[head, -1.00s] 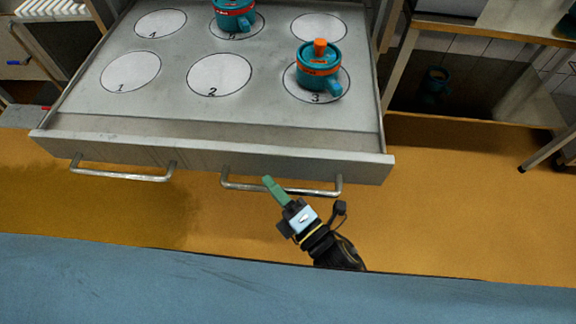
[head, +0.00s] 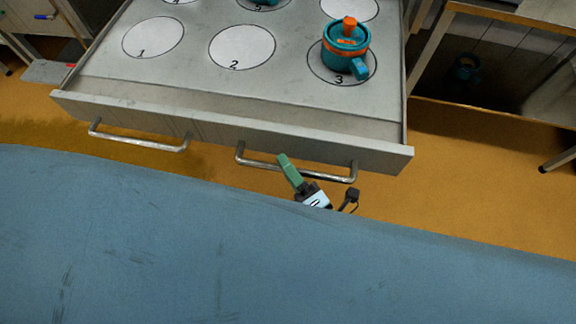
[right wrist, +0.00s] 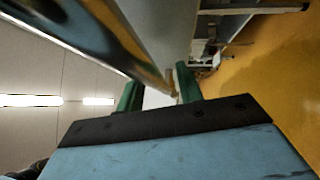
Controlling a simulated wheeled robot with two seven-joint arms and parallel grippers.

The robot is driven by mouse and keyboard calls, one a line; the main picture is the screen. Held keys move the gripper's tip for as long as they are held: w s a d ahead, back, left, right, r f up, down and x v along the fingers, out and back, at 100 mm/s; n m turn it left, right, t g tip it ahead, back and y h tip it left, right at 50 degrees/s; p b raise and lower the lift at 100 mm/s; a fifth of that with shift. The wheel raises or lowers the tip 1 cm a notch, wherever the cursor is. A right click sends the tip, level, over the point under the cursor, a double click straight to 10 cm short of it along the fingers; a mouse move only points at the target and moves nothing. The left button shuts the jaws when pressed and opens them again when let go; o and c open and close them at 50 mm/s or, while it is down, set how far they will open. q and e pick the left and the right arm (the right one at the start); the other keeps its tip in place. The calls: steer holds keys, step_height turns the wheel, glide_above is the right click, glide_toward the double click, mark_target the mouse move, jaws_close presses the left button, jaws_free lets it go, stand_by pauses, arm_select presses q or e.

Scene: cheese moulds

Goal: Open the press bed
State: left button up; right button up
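The press bed (head: 150,78) is a grey drawer-like tray with numbered white circles and two metal bar handles on its front. My right gripper (head: 284,162) is at its right handle (head: 320,176), left of that handle's middle. The left handle (head: 140,143) is free. A teal mould with an orange band and knob (head: 345,50) stands on circle 3. My left gripper is out of view.
Another teal mould is cut off at the top edge behind circle 2. A table leg (head: 560,158) stands at the right. Yellow floor (head: 460,170) lies clear right of the bed. A blue surface, probably my own body, fills the bottom and hides most of my right arm.

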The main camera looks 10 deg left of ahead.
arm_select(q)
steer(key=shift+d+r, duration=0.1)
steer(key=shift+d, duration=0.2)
arm_select(e)
steer(key=v, duration=1.3)
steer(key=shift+d, duration=0.2)
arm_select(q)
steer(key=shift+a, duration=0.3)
arm_select(e)
steer(key=shift+s, duration=0.15)
steer(key=shift+s, duration=0.1)
